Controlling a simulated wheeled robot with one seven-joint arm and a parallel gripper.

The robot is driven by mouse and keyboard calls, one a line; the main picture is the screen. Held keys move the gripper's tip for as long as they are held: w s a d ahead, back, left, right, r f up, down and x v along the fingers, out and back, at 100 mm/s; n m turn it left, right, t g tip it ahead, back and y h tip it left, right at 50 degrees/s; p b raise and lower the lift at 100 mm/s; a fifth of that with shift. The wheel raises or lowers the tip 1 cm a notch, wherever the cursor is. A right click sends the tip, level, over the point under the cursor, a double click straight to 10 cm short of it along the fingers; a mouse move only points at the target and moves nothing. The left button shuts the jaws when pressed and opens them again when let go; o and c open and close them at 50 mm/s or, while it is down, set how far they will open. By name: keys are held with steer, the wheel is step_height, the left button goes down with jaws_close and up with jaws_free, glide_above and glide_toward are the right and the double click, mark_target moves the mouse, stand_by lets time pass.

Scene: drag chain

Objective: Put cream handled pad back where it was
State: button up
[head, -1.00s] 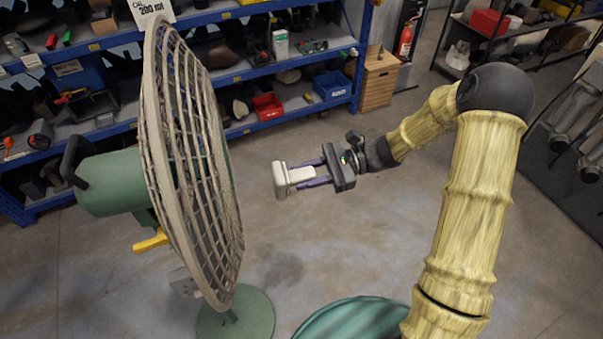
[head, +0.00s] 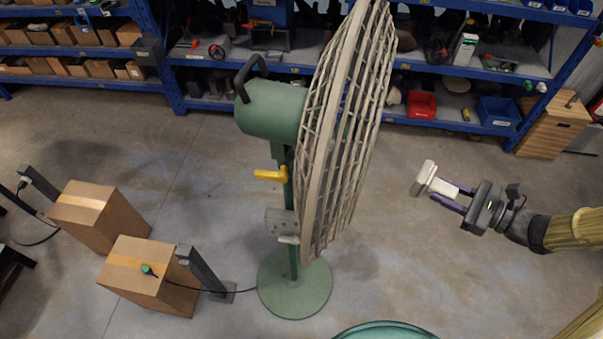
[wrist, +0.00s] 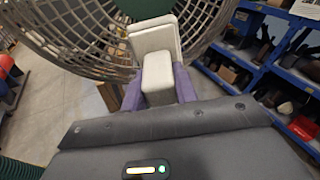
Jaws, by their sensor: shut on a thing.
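The cream handled pad (head: 426,180) is in my gripper (head: 451,195), at the right of the head view. My gripper's two purple fingers are shut on the pad's handle, and the flat pad faces away from my gripper. In the wrist view the pad (wrist: 155,37) shows just beyond the fingers, with its handle (wrist: 157,78) between them. The pad is held in the air, to the right of the fan's cage and apart from it in the head view. Where the pad was before cannot be told from these frames.
A large green standing fan (head: 345,130) with a beige cage stands mid-view. Two cardboard boxes (head: 150,275) and dark posts stand at the left, with a cable running to the fan. Blue shelves (head: 290,68) line the back. Floor between fan and my gripper is clear.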

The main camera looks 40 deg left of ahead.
steer(key=w+d+f+m+t+h+b, duration=0.25)
steer(key=d+f+m+t+h, duration=0.45)
steer(key=f, duration=0.5)
steer(key=w+d+f+m+t+h+b, duration=0.25)
steer(key=d+f+m+t+h, duration=0.25)
steer(key=d+f+m+t, duration=0.55)
steer(key=s+f+m+h+b, duration=0.1)
steer(key=s+f+h, duration=0.2)
steer(key=f, duration=0.6)
steer(key=shift+s+f+h+b, duration=0.3)
steer(key=shift+s+h, duration=0.05)
steer(key=shift+h, duration=0.35)
steer(key=shift+d, duration=0.15)
